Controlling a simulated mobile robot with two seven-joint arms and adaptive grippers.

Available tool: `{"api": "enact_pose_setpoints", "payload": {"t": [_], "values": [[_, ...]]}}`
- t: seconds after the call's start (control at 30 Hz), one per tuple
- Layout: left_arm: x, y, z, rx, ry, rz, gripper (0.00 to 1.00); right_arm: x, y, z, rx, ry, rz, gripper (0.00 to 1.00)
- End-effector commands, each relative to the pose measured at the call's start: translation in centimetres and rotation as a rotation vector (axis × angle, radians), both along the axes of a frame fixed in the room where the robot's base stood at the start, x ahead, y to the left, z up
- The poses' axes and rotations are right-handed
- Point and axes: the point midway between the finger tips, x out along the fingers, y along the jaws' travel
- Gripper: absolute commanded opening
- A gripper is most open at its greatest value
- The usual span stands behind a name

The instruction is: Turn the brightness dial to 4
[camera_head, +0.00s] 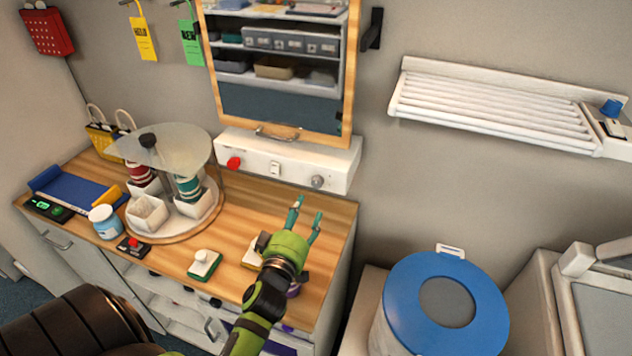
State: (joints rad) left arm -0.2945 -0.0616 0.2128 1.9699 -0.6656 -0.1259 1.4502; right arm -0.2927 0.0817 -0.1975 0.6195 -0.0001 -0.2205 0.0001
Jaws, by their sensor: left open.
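A white control box (262,160) is on the wall under a wood-framed panel. It carries a red knob (233,163) on the left, a small switch (274,168) in the middle and a grey round dial (317,182) on the right. No label or number is readable, so I cannot tell whether the grey dial is the brightness dial or where it points. My left gripper (308,209) is open and empty, its two teal fingers spread below the grey dial and apart from it. My right gripper is not in view.
A blue-lidded bin (400,300) stands right. A white rack (490,105) with a blue knob (611,107) is on the wall.

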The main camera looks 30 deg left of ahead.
Motion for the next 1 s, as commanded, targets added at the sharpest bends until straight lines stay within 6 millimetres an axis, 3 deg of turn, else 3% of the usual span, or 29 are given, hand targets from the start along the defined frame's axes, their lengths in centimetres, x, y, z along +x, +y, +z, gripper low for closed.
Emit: {"api": "enact_pose_setpoints", "payload": {"t": [0.1,0.2,0.4,0.6,0.87,0.97,1.0], "values": [[2.6,0.8,0.4,0.001,-0.003,0.000,0.52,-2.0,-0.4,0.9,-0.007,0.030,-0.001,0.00],[4.6,1.4,0.4,0.002,-0.002,0.000,0.52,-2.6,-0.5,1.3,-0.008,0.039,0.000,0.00],[7.5,2.3,0.2,0.001,-0.001,0.000,0.52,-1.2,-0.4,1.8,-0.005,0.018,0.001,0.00],[8.8,2.7,0.1,0.001,0.000,0.001,0.52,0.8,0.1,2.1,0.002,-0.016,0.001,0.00],[8.9,2.8,0.1,0.001,0.000,0.000,0.52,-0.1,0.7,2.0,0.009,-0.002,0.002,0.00],[8.9,2.7,0.1,0.001,0.000,0.000,0.20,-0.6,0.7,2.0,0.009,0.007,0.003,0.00],[8.9,2.7,0.1,0.001,0.000,0.000,0.04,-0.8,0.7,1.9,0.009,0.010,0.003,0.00]]}}
